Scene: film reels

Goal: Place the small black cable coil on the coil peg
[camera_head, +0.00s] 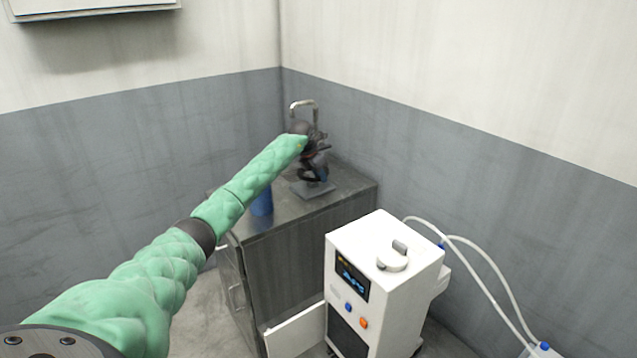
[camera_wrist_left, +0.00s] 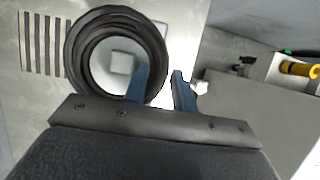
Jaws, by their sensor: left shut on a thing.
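The small black cable coil (camera_wrist_left: 88,83) is a thick ring in the left wrist view. My left gripper (camera_wrist_left: 161,76) is shut on its right side, one blue finger inside the ring and one outside. In the head view my left gripper (camera_head: 312,147) is beside a grey stand (camera_head: 316,190) on the metal cabinet. The stand has a flat base and a pale, bent top (camera_head: 303,104), which may be the coil peg. Dark loops of the coil (camera_head: 311,175) show below the gripper, in front of the stand. I cannot tell whether the coil touches the peg. My right gripper is out of view.
The metal cabinet (camera_head: 345,200) stands in the wall corner. A blue cylinder (camera_head: 262,203) is on its left side, partly behind my arm. A white machine (camera_head: 378,245) with hoses (camera_head: 488,262) stands in front. A yellow item (camera_wrist_left: 300,69) shows in the left wrist view.

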